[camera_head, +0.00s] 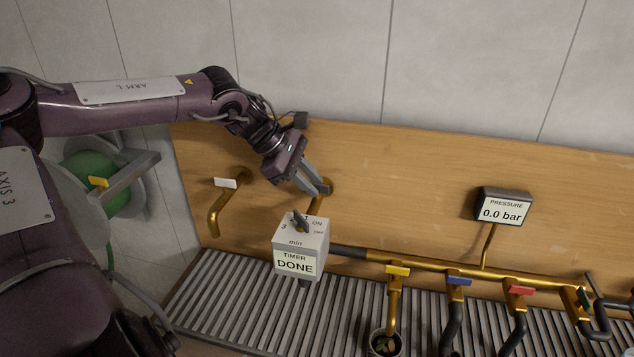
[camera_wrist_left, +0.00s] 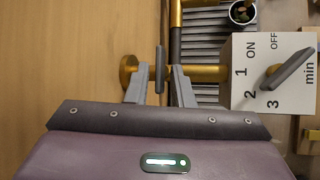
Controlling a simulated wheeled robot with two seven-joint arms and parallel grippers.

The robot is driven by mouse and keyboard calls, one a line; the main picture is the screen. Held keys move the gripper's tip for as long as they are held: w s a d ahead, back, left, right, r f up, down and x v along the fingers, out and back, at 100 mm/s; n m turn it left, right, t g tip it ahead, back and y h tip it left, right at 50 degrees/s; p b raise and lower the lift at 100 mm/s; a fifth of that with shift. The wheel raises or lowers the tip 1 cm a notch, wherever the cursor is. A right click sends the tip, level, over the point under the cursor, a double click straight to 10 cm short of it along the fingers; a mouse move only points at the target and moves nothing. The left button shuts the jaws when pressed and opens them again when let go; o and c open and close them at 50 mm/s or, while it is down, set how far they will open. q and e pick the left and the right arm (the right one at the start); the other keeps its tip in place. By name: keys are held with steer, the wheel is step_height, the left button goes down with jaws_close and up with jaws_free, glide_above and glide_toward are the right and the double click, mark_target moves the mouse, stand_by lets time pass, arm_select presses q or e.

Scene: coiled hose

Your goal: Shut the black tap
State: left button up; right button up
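The black tap's dark handle (camera_wrist_left: 159,66) stands between my left gripper's fingers in the left wrist view, lying across its brass pipe (camera_wrist_left: 208,75). My left gripper (camera_wrist_left: 160,85) is open, with one finger on each side of the handle. A gap shows on both sides, so I see no firm grip. In the head view my left gripper (camera_head: 318,188) reaches down to the tap on the wooden board, just above the timer. There, the fingers hide most of the handle. My right gripper is not in view.
The timer box (camera_head: 301,245) reads DONE, close below the gripper. The pressure display (camera_head: 503,207) reads 0.0 bar. A white tap (camera_head: 225,183) is to the left; yellow (camera_head: 398,270), blue (camera_head: 459,281), red (camera_head: 521,290) and green (camera_head: 583,299) taps line the brass pipe.

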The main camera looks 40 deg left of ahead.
arm_select(q)
step_height(320, 180, up, 7)
steer(key=p, duration=0.4)
stand_by(0.7)
